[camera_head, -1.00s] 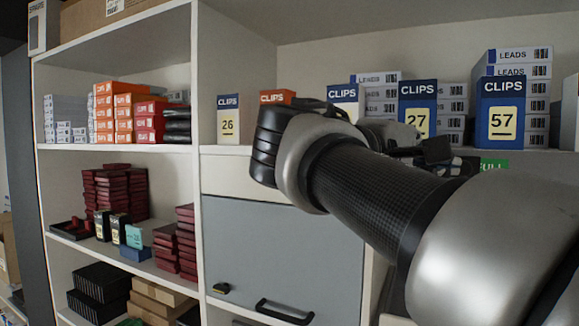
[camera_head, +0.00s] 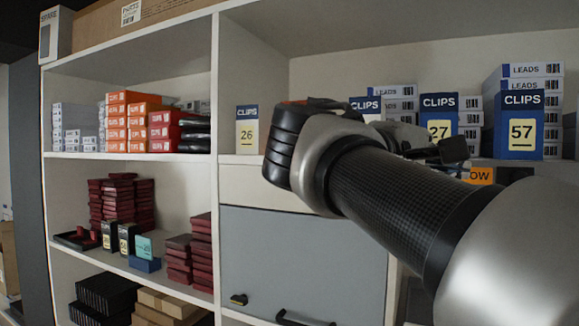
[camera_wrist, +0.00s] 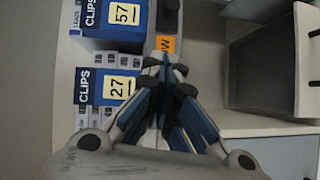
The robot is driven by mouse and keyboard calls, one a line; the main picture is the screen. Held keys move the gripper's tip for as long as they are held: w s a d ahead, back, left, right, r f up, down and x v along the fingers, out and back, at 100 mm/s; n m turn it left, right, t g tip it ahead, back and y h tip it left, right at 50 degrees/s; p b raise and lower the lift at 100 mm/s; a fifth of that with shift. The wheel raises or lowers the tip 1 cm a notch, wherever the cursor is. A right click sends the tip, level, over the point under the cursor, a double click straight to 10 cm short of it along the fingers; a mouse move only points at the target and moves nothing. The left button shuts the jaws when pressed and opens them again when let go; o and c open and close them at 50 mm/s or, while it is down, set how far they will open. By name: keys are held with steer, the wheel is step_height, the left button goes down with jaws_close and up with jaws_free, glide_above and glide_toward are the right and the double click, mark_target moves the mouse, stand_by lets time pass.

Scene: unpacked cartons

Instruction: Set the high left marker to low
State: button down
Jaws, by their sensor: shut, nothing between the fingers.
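The marker on the upper shelf's front edge shows an orange face (camera_head: 481,175) with letters reading "OW"; its left part is hidden behind my gripper. In the wrist view the orange face (camera_wrist: 166,44) shows just beyond my fingertips. My gripper (camera_wrist: 168,68) is shut and empty, its fingers together close to the marker; I cannot tell whether they touch it. In the head view my gripper (camera_head: 452,155) is partly hidden by my own arm, in front of the upper shelf.
Blue CLIPS boxes numbered 57 (camera_head: 520,125), 27 (camera_head: 438,118) and 26 (camera_head: 247,130) stand on the upper shelf. White LEADS boxes (camera_head: 532,70) are stacked behind. A grey cabinet door (camera_head: 300,262) is below. An open compartment (camera_wrist: 268,75) shows in the wrist view.

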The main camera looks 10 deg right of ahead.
steer(key=s+f+v, duration=0.1)
steer(key=v, duration=0.7)
steer(key=s+d+f+n+y+b, duration=0.15)
steer(key=f+y+b, duration=0.4)
steer(key=f, duration=1.15)
steer(key=s+d+f+n+y+b, duration=0.15)
steer(key=f+b, duration=0.65)
steer(key=f, duration=1)
steer(key=s+a+f+m+y+b, duration=0.2)
steer(key=s+a+f+y+b, duration=0.1)
steer(key=f, duration=0.8)
steer(key=s+a+f+m+y+b, duration=0.2)
steer(key=s+a+f+b, duration=0.1)
steer(key=f, duration=0.8)
steer(key=s+a+f+m+g+y+b, duration=0.1)
steer(key=s+f+b, duration=0.4)
steer(key=f, duration=0.6)
steer(key=a+m+y+b, duration=0.1)
steer(key=a+y, duration=0.1)
steer(key=shift+a+f+y, duration=0.2)
steer(key=shift+f+y, duration=0.1)
steer(key=shift+f, duration=0.1)
